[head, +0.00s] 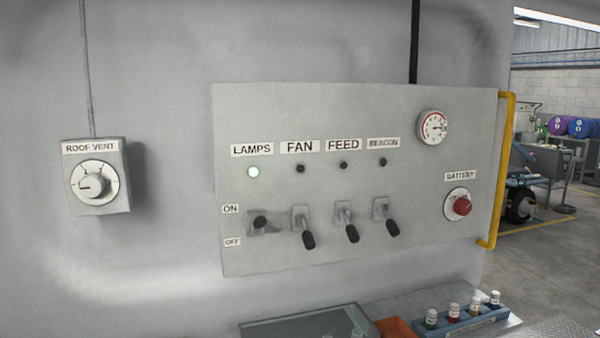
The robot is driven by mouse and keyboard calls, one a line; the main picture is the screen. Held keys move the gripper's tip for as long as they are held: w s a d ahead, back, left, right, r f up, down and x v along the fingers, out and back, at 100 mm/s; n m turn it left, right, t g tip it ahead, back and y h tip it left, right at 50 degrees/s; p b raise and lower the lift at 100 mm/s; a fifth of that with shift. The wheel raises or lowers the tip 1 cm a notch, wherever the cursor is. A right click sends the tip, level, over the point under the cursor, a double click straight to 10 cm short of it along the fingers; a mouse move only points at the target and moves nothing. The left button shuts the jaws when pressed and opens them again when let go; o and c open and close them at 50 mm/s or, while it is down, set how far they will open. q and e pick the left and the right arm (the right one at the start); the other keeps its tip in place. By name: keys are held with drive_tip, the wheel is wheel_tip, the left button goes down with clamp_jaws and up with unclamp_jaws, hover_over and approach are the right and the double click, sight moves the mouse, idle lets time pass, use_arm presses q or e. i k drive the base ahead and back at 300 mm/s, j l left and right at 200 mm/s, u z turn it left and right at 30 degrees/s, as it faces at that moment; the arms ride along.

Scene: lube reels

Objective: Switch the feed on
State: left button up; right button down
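In the head view a grey switch panel (400,115) is fixed to the wall. The FEED label (343,145) sits above a dark indicator lamp (343,165). Below it the feed switch (350,232) has its black-tipped lever pointing down, toward the OFF mark (232,242). The fan switch (307,238) on its left and the beacon switch (391,227) on its right also point down. Neither gripper shows.
A yellow handrail (504,170) runs along the panel's right edge. A red battery knob (462,206) and a gauge (432,127) are on the panel. A roof vent dial (94,184) is at left. The space before the panel is clear.

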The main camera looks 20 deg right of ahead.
sight(352, 234)
drive_tip(key=z, duration=1.35)
